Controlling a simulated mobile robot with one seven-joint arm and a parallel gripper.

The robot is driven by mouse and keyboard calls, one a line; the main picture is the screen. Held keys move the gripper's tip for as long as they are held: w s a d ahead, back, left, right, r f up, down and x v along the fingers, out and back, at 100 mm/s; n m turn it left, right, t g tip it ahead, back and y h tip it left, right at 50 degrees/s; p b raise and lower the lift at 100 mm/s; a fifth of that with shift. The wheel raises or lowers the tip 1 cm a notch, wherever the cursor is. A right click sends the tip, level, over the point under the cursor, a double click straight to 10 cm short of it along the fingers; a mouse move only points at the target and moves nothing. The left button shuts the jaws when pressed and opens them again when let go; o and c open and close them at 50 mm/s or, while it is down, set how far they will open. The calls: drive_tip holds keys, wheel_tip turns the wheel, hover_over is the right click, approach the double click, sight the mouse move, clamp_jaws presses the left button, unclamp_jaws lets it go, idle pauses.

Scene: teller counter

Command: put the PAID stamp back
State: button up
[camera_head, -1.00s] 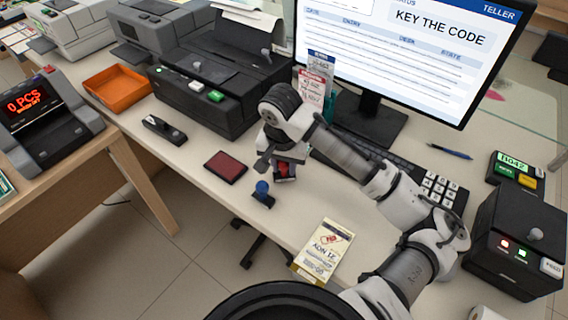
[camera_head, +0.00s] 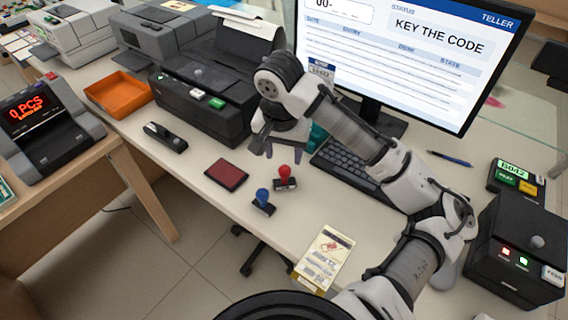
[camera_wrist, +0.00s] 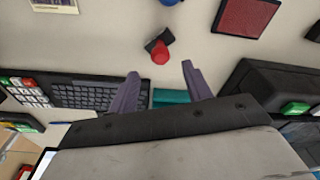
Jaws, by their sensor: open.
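A stamp with a red knob and dark base (camera_head: 285,177) stands upright on the counter, right of a dark red ink pad (camera_head: 226,174). A stamp with a blue knob (camera_head: 263,197) stands just in front of it. No PAID lettering is readable on either. My gripper (camera_head: 266,152) is open and empty above and behind the red-knobbed stamp, apart from it. In the wrist view the red knob (camera_wrist: 160,56) shows beyond the gap between my two fingertips (camera_wrist: 160,68). The ink pad (camera_wrist: 246,14) is at the top right there.
A printed slip (camera_head: 323,258) lies at the counter's front edge. A small black device (camera_head: 165,136), an orange tray (camera_head: 118,94) and a black printer (camera_head: 205,95) are to the left. The keyboard (camera_head: 350,165) and monitor (camera_head: 405,60) are behind my arm. Counter between slip and stamps is clear.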

sight(282, 175)
drive_tip(key=r, duration=0.3)
drive_tip(key=shift+s+r, duration=0.2)
drive_tip(key=shift+r, duration=0.1)
drive_tip(key=shift+a, duration=0.1)
